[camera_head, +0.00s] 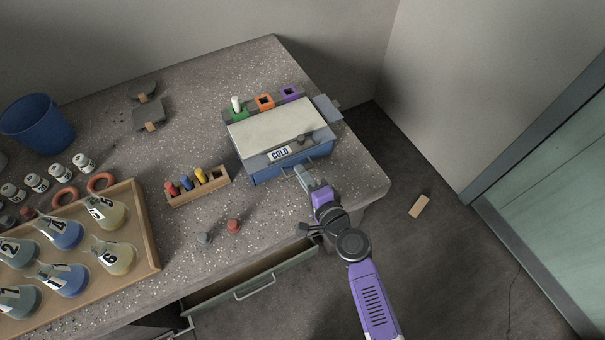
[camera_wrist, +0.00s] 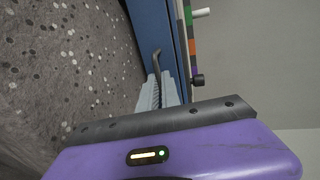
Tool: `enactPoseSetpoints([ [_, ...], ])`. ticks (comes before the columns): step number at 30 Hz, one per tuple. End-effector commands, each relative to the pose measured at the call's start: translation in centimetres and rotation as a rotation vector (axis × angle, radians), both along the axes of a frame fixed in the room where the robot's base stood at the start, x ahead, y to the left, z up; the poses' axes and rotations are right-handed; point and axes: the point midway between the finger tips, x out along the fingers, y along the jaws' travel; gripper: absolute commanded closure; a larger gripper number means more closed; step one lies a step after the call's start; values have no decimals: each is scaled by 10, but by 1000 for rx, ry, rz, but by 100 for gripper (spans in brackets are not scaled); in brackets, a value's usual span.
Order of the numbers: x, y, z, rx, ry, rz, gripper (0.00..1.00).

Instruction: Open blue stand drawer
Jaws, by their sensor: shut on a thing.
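The blue stand (camera_head: 328,147) sits near the bench's right end, with a pale top, a "COLD" label (camera_head: 279,154) and a dark knob (camera_head: 303,139). Its blue drawer front (camera_head: 264,175) faces my arm and looks flush with the body; a small gap cannot be ruled out. My gripper (camera_head: 301,174) is at this front, shut on the drawer handle (camera_wrist: 156,55). In the wrist view the pale fingers (camera_wrist: 158,88) close around the dark bar, hiding part of it.
Orange (camera_head: 265,101), green and purple sockets line the stand's back. A wooden rack (camera_head: 198,187) with coloured pegs stands to its left. Red (camera_head: 233,226) and grey knobs lie in front. A tray (camera_head: 149,240) of flasks is at left. An open bench drawer (camera_head: 250,277) juts out below the front edge.

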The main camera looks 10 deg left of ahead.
Motion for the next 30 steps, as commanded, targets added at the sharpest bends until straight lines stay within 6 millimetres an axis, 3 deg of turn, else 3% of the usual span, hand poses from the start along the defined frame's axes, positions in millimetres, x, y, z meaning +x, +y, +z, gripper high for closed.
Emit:
enactPoseSetpoints([
  [11,-3,-2,-1,-1,1,0,100],
  [24,-63,-43,-4,-2,2,-2,100],
  [30,-72,-48,-1,0,2,0,100],
])
